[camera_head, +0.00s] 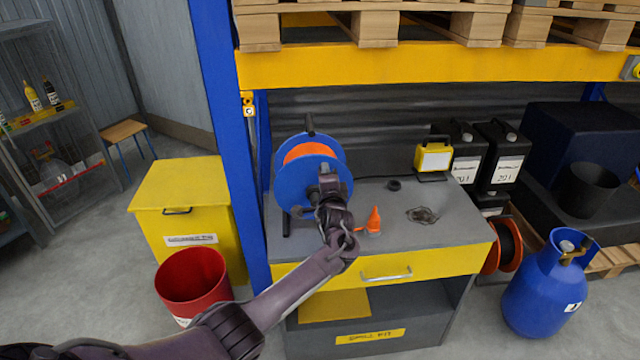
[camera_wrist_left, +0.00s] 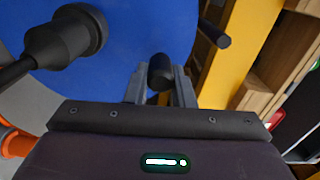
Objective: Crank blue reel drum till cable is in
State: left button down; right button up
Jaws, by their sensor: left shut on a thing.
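The blue reel drum (camera_head: 291,187) stands on the grey bench top, with orange cable (camera_head: 310,151) wound between its blue discs. My left gripper (camera_head: 326,172) is in front of the drum's near face and hides part of it. In the left wrist view the blue drum face (camera_wrist_left: 140,28) fills the upper left. There my left gripper (camera_wrist_left: 160,88) is shut on a dark crank knob (camera_wrist_left: 160,68) between its two fingers. A dark hub (camera_wrist_left: 70,38) shows at the upper left. My right gripper is not in view.
A thin dark line runs behind toward the lamp. A blue rack post (camera_head: 222,130) stands close left.

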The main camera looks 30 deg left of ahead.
pick_arm(q)
jog(key=w+d+m, duration=0.1)
jog(key=m, duration=0.1)
jog(key=shift+w+d+f+m+b, duration=0.1)
jog(key=shift+d+f+m+b, duration=0.05)
jog(key=shift+m+b, duration=0.2)
jog(key=shift+w+d+f+m+b, duration=0.25)
jog(key=shift+d+f+m+b, duration=0.15)
jog(key=shift+m, duration=0.45)
jog(key=shift+w+d+f+m+b, duration=0.25)
jog(key=shift+d+f+m, duration=0.15)
jog(key=shift+m, duration=0.4)
jog(key=c, duration=1.5)
grip_release()
jog(key=shift+o, duration=1.3)
jog(key=shift+w+f, duration=0.2)
jog(key=shift+f, duration=0.05)
jog(key=shift+d, duration=0.1)
